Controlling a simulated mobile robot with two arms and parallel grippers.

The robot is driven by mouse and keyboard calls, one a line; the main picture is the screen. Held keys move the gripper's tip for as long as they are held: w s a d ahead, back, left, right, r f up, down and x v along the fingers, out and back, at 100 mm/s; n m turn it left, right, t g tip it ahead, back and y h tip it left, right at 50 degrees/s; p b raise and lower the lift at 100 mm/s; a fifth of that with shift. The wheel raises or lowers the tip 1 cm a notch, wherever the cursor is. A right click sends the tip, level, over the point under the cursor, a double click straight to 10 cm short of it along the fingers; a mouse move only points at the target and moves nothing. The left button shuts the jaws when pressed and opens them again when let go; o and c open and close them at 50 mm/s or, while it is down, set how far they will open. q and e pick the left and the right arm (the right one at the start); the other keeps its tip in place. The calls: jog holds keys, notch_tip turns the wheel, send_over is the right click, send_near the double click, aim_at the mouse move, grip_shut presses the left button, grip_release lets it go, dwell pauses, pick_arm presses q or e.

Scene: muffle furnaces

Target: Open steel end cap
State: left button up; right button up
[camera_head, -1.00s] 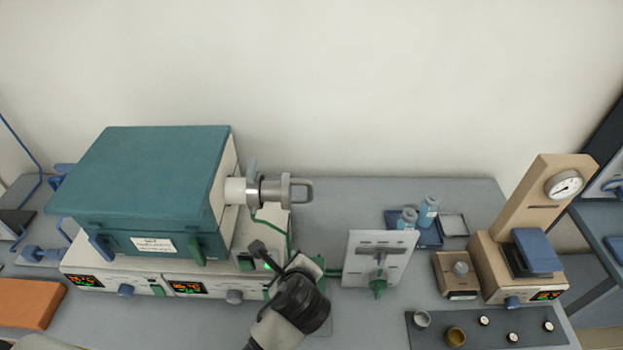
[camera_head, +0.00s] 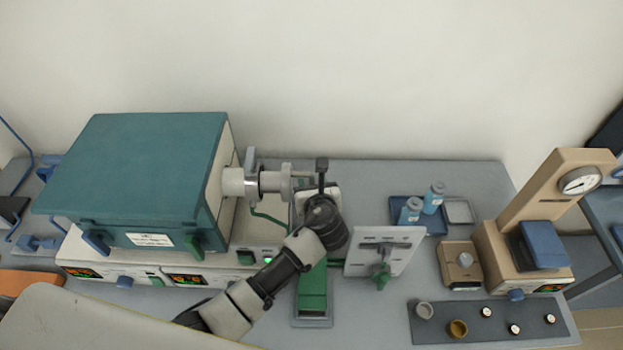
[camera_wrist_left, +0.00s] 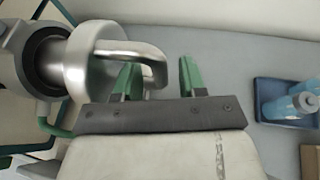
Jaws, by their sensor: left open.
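The steel end cap (camera_head: 275,179) sits on the tube end at the right side of the teal furnace (camera_head: 150,170). In the left wrist view the cap (camera_wrist_left: 88,65) is a round steel disc with a bent bar handle (camera_wrist_left: 145,50). My left gripper (camera_wrist_left: 160,78) is open, with two green fingers at the handle. The handle's outer bar appears between the fingers, with one finger inside the loop. I cannot tell whether they touch. In the head view my left wrist hides the fingertips and part of the handle. My right gripper is not in view.
A grey upright panel (camera_head: 383,250) with a green knob stands right of my left arm. Blue bottles (camera_head: 411,210) in a blue tray and a beige gauge instrument (camera_head: 530,245) are farther right. A green hose (camera_head: 268,217) hangs under the tube. The bench behind is clear.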

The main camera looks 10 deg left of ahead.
pick_arm(q)
jog(key=shift+w+a+f, duration=0.1)
jog(key=shift+w+f, duration=0.05)
jog(key=shift+w, duration=0.3)
jog(key=shift+w+a+f, duration=0.1)
jog(key=shift+c, duration=0.3)
grip_shut()
